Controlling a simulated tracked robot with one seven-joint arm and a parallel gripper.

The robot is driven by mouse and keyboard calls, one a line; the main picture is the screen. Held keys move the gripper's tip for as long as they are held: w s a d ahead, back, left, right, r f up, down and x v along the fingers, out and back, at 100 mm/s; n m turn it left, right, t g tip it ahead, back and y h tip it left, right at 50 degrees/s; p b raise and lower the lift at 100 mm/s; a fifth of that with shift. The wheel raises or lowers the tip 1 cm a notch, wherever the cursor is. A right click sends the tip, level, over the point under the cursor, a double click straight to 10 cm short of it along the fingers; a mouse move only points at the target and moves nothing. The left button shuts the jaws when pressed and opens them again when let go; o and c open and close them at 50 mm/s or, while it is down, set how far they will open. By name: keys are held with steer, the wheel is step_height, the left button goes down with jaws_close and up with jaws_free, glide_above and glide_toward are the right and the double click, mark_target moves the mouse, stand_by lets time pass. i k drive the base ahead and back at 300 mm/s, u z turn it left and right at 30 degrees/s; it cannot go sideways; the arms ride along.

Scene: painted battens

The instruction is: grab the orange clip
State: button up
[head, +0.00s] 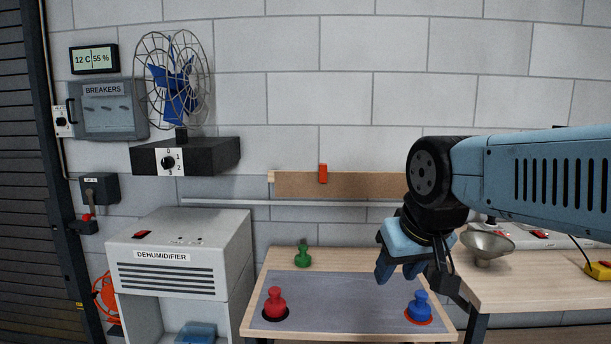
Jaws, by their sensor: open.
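My gripper (383,278) hangs below and to the right of the clip, over the right part of the small table. Its fingers point down and left, are open, and hold nothing that I can see. My gripper is clearly apart from the clip. The right end of the board is hidden behind my arm.
The small table (259,290) bears a red peg (275,302), a green peg (302,254) and a blue peg (420,307) below my gripper. A dehumidifier (180,254) stands left, under a fan (178,85). A metal funnel (487,244) stands on the right bench (520,292).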

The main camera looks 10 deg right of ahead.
mark_target(323, 167)
steer(key=z, duration=0.2)
steer(key=i, duration=0.9)
steer(key=u, duration=0.1)
